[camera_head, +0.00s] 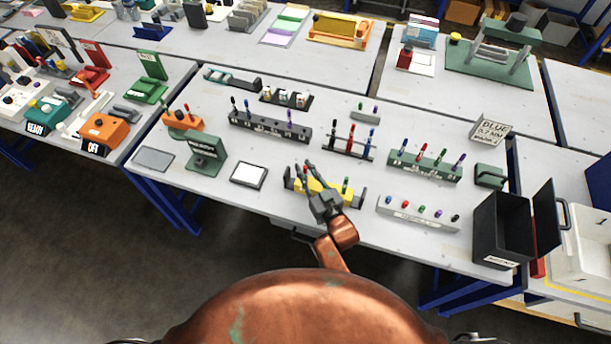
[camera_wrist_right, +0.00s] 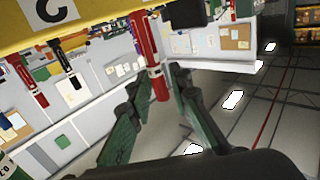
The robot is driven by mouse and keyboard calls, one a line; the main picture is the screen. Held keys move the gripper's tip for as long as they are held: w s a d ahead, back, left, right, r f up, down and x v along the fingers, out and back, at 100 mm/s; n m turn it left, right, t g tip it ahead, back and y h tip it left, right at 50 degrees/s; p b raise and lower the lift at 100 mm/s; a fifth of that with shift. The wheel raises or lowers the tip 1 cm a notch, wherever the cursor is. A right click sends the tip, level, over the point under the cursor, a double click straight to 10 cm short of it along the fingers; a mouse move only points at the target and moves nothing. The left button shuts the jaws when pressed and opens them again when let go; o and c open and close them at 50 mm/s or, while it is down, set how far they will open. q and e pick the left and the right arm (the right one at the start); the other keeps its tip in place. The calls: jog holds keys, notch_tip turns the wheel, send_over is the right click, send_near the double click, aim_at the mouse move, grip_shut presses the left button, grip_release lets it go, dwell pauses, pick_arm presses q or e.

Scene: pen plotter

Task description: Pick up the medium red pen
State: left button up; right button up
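A red pen (camera_wrist_right: 152,60) stands in the yellow rack (camera_wrist_right: 100,17), whose white label shows the letter C in the right wrist view. In the head view the yellow rack (camera_head: 315,190) is near the table's front edge, partly hidden by my right gripper (camera_head: 309,170). My right gripper (camera_wrist_right: 160,84) has its two green fingers apart. The lower end of the red pen shows between the fingertips, with gaps visible on both sides. I cannot tell the exact depth. My left gripper is not in view.
A green pen (camera_head: 346,184) stands at the rack's right. A white and black pad (camera_head: 249,175) lies left of it, and a light grey pen rack (camera_head: 418,214) is to the right. Behind stand a black pen stand (camera_head: 348,153) and a green rack (camera_head: 424,168). A black box (camera_head: 500,228) is at the right edge.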

grip_shut()
